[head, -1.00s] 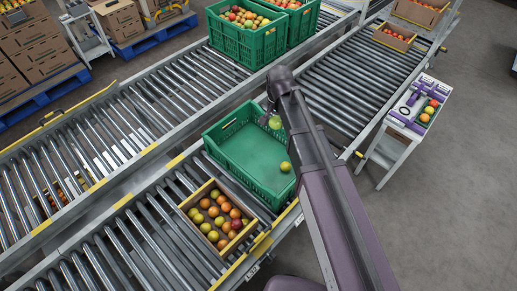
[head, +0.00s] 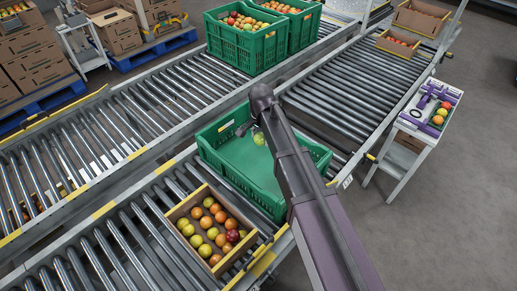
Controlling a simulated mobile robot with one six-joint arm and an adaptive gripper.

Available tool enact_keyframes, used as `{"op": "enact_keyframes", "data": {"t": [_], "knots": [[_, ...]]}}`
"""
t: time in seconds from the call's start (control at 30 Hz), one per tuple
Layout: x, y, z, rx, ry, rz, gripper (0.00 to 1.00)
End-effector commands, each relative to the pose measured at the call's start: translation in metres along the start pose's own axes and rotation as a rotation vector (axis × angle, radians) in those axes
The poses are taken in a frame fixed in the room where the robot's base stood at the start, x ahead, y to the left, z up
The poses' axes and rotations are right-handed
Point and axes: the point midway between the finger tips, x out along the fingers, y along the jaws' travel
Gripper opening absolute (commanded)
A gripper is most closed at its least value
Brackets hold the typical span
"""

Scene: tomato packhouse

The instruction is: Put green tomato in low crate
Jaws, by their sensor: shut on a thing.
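A green tomato (head: 260,139) is in my gripper (head: 256,132), which is shut on it. The gripper hangs over the far part of the low green crate (head: 238,160). The crate stands on the near roller conveyor, and its visible floor is bare. My arm crosses in front of the crate's right part and hides some of its inside. The exact height of the tomato above the crate floor is hard to tell.
A cardboard tray (head: 176,213) of mixed tomatoes sits beside the crate on the near conveyor. Tall green crates (head: 238,45) full of tomatoes stand on the far conveyor. A small side stand (head: 404,157) with a few tomatoes is at right.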

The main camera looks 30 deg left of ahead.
Motion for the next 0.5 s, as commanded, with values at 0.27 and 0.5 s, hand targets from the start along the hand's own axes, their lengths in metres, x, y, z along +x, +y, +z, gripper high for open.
{"op": "enact_keyframes", "data": {"t": [0.27, 0.5], "knots": [[0.0213, -0.0092, 0.0009, 0.031, 0.000, 0.000, 0.48], [0.0207, -0.0095, 0.0010, 0.033, 0.000, 0.000, 0.48]]}}
